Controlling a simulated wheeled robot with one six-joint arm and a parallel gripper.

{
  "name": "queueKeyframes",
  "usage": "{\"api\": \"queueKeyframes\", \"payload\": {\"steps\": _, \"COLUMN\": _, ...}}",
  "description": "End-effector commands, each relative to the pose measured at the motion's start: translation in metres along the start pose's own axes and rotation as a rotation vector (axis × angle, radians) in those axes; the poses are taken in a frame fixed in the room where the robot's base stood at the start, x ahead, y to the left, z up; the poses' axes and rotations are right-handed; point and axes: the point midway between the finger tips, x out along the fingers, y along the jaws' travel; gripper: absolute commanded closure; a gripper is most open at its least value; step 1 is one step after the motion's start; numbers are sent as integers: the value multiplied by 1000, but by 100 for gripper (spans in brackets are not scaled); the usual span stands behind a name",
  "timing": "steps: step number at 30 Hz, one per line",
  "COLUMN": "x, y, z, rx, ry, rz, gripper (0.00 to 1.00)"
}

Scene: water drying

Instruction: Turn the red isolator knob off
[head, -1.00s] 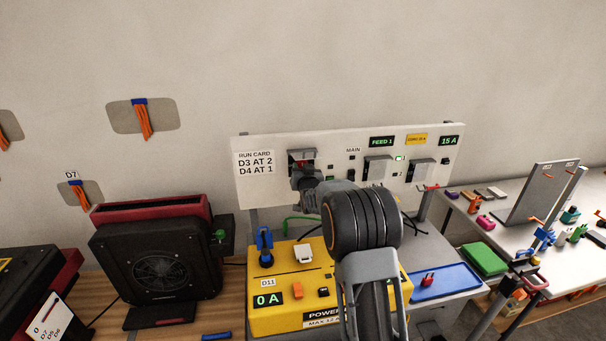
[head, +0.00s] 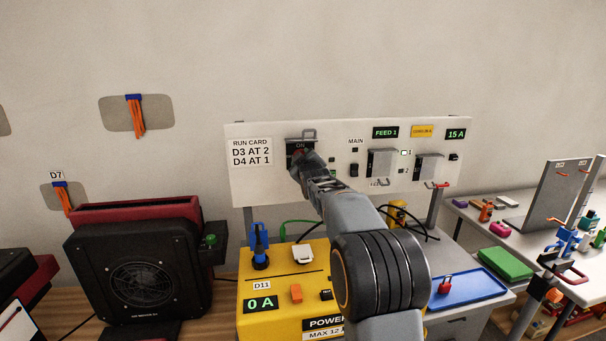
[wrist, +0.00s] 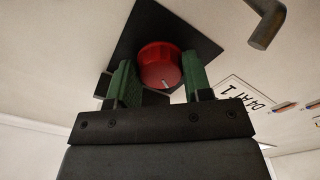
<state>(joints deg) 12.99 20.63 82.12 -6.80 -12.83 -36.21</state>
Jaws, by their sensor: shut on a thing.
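The red isolator knob (wrist: 159,66) is round, with a pale pointer line, on a dark square plate (wrist: 194,37) in the wrist view. My gripper (wrist: 160,82) has its two green fingers on either side of the knob, shut on it. In the head view my gripper (head: 304,170) covers most of the knob at the left part of the white panel (head: 337,133). The plate there reads ON at its top.
A grey bracket (head: 304,135) sticks out just above the knob. Two grey switch covers (head: 382,163) are farther right on the panel. The yellow power box (head: 262,325) stands below, with a black fan unit (head: 138,270) to its left.

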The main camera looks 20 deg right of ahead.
Motion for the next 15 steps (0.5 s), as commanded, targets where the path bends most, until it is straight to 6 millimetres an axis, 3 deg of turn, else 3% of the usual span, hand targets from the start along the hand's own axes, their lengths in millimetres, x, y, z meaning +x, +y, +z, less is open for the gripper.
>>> {"api": "queueKeyframes", "payload": {"steps": 15, "x": 0, "y": 1, "z": 1, "rx": -431, "ry": 2, "rz": 2, "gripper": 78}}
